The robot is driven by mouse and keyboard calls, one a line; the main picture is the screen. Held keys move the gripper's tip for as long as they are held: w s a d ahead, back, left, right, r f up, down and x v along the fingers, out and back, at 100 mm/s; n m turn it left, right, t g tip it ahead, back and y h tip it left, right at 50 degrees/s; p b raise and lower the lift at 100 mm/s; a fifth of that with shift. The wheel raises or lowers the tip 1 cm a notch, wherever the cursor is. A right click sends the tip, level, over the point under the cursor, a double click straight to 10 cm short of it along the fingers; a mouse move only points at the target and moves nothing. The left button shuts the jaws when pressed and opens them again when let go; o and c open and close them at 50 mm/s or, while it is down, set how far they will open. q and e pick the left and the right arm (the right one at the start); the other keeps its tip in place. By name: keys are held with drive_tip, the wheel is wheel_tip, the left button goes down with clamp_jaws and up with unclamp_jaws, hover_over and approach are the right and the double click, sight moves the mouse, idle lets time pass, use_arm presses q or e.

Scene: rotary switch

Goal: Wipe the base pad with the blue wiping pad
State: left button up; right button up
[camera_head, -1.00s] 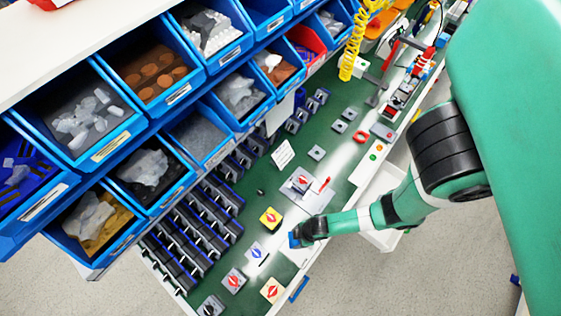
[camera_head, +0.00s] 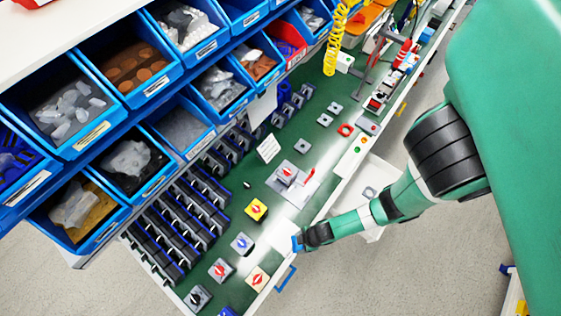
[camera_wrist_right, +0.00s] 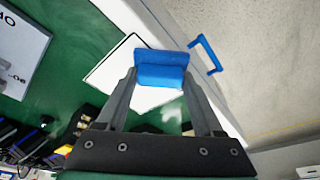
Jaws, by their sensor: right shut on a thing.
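The blue wiping pad (camera_wrist_right: 161,70) is between the fingers of my right gripper (camera_wrist_right: 160,82), which is shut on it. In the right wrist view it covers part of a white, dark-edged square, which looks like the base pad (camera_wrist_right: 115,72), at the table's front edge. I cannot tell whether the two touch. A whitish smudge (camera_wrist_right: 172,112) shows nearer the gripper. In the head view the right gripper (camera_head: 302,241) holds the blue pad (camera_head: 297,243) by the front edge, beside the pale base pad (camera_head: 283,246). My left gripper is out of view.
A blue handle (camera_head: 287,278) sticks out from the table's front edge. Several rotary switches stand nearby, including a yellow one (camera_head: 257,209). Blue bins (camera_head: 110,140) line the back. A white open drawer (camera_head: 365,185) lies under my right forearm.

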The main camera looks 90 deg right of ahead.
wheel_tip(320, 180, up, 4)
drive_tip(key=shift+w+d+r+p, duration=0.1)
drive_tip(key=shift+w+p, duration=0.05)
drive_tip(key=shift+p, duration=1)
wheel_tip(320, 180, up, 4)
drive_tip(key=p, duration=0.4)
